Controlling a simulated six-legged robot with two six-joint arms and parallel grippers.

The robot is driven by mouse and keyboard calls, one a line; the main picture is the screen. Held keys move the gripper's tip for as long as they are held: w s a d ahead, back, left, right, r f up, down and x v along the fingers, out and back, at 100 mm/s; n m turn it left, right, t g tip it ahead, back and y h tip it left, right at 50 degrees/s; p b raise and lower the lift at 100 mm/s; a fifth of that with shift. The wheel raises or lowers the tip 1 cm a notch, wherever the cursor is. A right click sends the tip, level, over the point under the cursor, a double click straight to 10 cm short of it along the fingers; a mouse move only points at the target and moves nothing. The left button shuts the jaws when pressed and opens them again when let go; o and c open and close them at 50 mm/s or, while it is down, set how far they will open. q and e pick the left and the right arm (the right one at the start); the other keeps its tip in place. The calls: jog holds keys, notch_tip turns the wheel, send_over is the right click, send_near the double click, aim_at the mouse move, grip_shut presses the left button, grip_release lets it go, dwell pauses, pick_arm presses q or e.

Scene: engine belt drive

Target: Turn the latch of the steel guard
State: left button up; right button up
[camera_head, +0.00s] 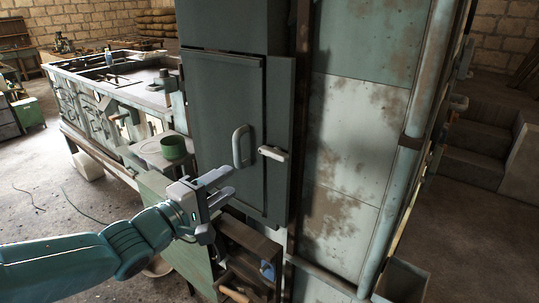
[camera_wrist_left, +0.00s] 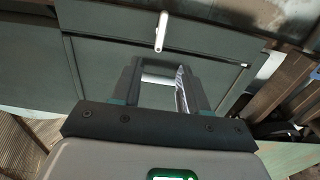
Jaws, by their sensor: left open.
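The steel guard (camera_head: 218,115) is a dark grey-green door panel on a tall cabinet, and it looks closed. Its latch (camera_head: 273,153) is a short pale lever, lying nearly horizontal at the door's right edge. A light-grey pull handle (camera_head: 240,147) stands upright just left of the latch. My left gripper (camera_head: 231,181) is open and empty, below and left of the latch, with its fingers pointing right. In the left wrist view the latch (camera_wrist_left: 161,33) shows beyond the fingers, apart from them. My right gripper is not in view.
A green cup (camera_head: 173,148) stands on a machine bench left of the cabinet. An open wooden shelf unit (camera_head: 250,240) with small items is below the guard. A vertical pipe (camera_head: 425,90) runs along the cabinet's right side. The floor at left is mostly clear.

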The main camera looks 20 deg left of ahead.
aim_at(270, 156)
pick_arm(q)
jog(key=p+x, duration=0.2)
jog(key=x, duration=1.2)
jog(key=shift+w+d+f, duration=0.1)
grip_shut()
